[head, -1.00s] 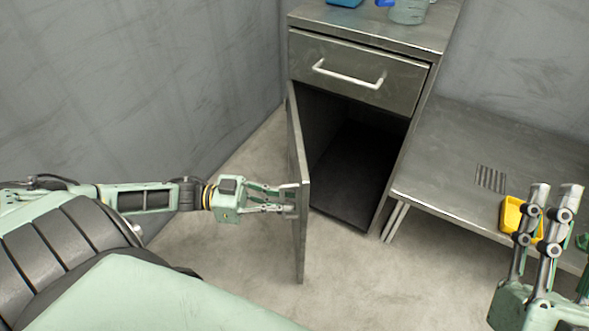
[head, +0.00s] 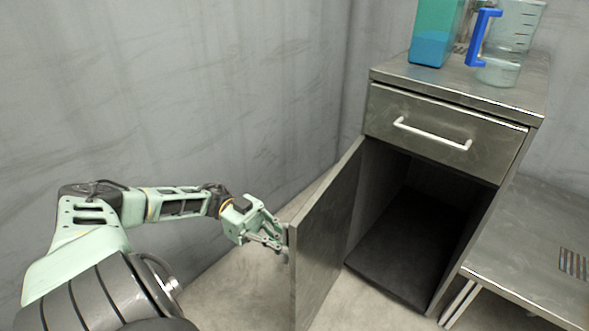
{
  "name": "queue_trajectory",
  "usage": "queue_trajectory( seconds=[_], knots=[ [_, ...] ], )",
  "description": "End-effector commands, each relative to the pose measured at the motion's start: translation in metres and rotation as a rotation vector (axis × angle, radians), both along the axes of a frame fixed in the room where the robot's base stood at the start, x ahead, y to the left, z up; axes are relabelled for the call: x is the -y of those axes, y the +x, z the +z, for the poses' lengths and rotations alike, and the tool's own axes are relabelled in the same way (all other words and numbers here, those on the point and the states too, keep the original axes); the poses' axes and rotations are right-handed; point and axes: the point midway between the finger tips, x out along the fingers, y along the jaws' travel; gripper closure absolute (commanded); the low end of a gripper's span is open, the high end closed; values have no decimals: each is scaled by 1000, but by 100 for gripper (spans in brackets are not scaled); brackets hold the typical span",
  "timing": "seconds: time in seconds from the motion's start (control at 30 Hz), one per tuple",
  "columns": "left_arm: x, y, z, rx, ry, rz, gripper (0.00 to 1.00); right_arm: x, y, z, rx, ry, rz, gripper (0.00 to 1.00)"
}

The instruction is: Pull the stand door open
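The stand (head: 450,101) is a grey metal cabinet with a drawer on top. Its door (head: 327,240) stands wide open, hinged on the left side, and the dark interior (head: 408,245) shows. My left gripper (head: 283,245) is at the door's free edge, on its outer face. The door's handle is hidden from this side, and I cannot tell whether the fingers are closed on it or only touch the door. My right gripper is outside the view.
The drawer (head: 445,134) is shut and has a light handle (head: 432,133). A teal container (head: 435,35) and a clear jug (head: 507,45) with a blue handle stand on top. A low metal bench (head: 530,250) is at the right. Bare floor lies below the door.

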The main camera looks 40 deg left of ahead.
Motion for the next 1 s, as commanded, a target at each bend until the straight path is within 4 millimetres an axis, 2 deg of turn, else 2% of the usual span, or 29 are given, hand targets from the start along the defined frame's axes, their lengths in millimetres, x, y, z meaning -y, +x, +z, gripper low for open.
queue_trajectory(
  seconds=[0.23,0.6,0.63,0.7,1.0],
  knots=[
    [-7,-1,-1,-1,0,-1,100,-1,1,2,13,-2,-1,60],
    [-7,-1,0,-1,0,0,100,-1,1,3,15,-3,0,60],
    [-7,-1,0,-1,0,0,89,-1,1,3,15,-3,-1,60],
    [-7,-1,0,-1,0,0,83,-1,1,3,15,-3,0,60],
    [-8,0,0,0,0,1,83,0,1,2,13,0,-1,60]
  ],
)
